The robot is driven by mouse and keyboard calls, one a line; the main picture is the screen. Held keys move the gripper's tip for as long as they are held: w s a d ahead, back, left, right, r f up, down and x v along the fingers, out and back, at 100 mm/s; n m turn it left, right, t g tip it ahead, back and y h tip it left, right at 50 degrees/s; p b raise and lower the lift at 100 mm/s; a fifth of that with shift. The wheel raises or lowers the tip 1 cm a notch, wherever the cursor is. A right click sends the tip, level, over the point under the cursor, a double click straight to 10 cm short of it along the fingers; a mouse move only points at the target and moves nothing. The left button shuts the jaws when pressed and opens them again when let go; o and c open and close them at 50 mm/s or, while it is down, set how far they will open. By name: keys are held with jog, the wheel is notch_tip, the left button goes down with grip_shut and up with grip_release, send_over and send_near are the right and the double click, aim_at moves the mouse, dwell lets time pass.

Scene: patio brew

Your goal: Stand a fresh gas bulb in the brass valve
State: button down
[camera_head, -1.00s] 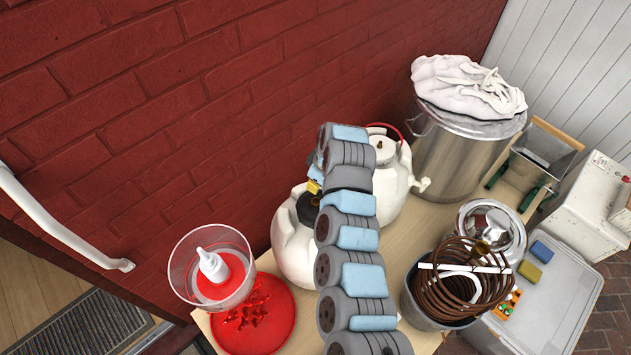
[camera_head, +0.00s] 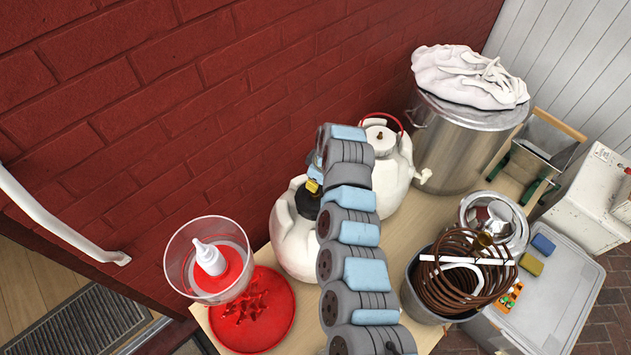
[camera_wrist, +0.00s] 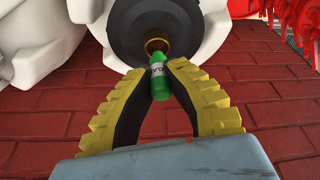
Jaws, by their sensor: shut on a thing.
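The gas bulb (camera_wrist: 159,80) is a small green cylinder with pale lettering in the wrist view. My gripper (camera_wrist: 161,88) has its yellow-and-black fingers shut on the bulb's sides. The brass valve (camera_wrist: 151,45) shows as a ring just past the bulb's far end, on a round black cap (camera_wrist: 122,32). The bulb's end overlaps the ring in the picture; I cannot tell whether it is inside. In the head view the black cap (camera_head: 307,204) tops a white jug (camera_head: 290,243). My arm hides most of the gripper and all of the bulb there.
A second white jug (camera_head: 392,180) with a tap stands close behind. A clear cup with a white bottle (camera_head: 209,258) and a red spiked base (camera_head: 262,325) are at left. A bucket of brown tubing (camera_head: 430,304) is at right. The brick wall (camera_head: 150,110) rises behind.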

jog(key=shift+d+b+x, duration=0.2)
jog(key=shift+b+x, duration=0.1)
jog(key=shift+x, duration=0.75)
dwell(0.7)
jog(key=shift+s+f, duration=0.1)
jog(key=shift+s, duration=0.05)
jog(key=c, duration=1.1)
grip_release()
jog(key=v, duration=1.2)
